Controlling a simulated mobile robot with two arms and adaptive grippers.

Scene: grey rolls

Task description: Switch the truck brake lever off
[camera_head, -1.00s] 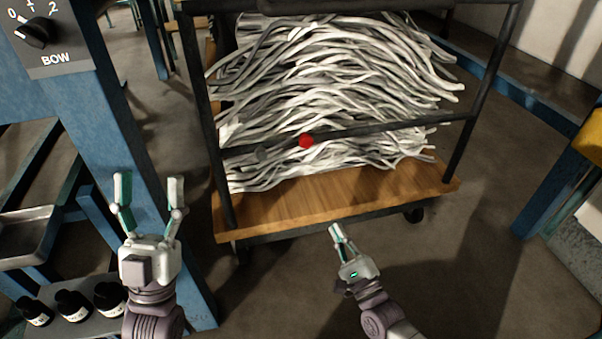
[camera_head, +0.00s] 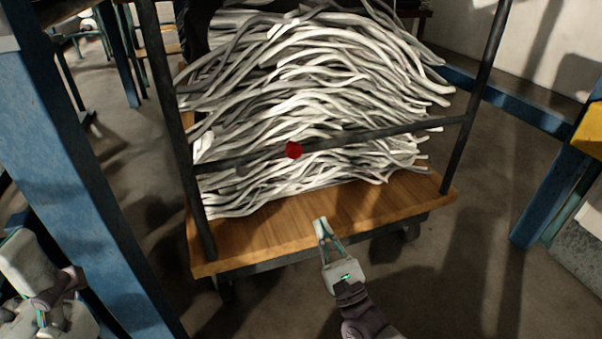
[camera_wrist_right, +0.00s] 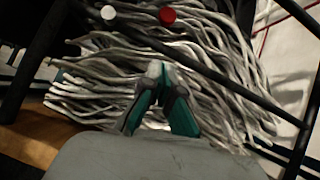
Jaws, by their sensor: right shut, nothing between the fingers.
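The truck is a cart with a wooden deck (camera_head: 330,213) and a dark tube frame, loaded with grey-white strands. A red knob (camera_head: 294,150) shows at its front crossbar and is probably the brake lever's end; the lever's shaft is not clear. The red knob also shows at the top of the right wrist view (camera_wrist_right: 167,16), beside a white round end (camera_wrist_right: 108,12). My right gripper (camera_head: 321,222) is shut and empty, below the knob and apart from it in the head view, in front of the deck. My left gripper (camera_head: 42,312) is partly cut off at the lower left; its fingers are unclear.
The strands (camera_head: 320,95) bulge behind the crossbar. A blue post (camera_head: 75,190) stands left of the truck, close to my left arm. Another blue post (camera_head: 548,190) stands at the right. Bare floor (camera_head: 460,270) lies at the front right.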

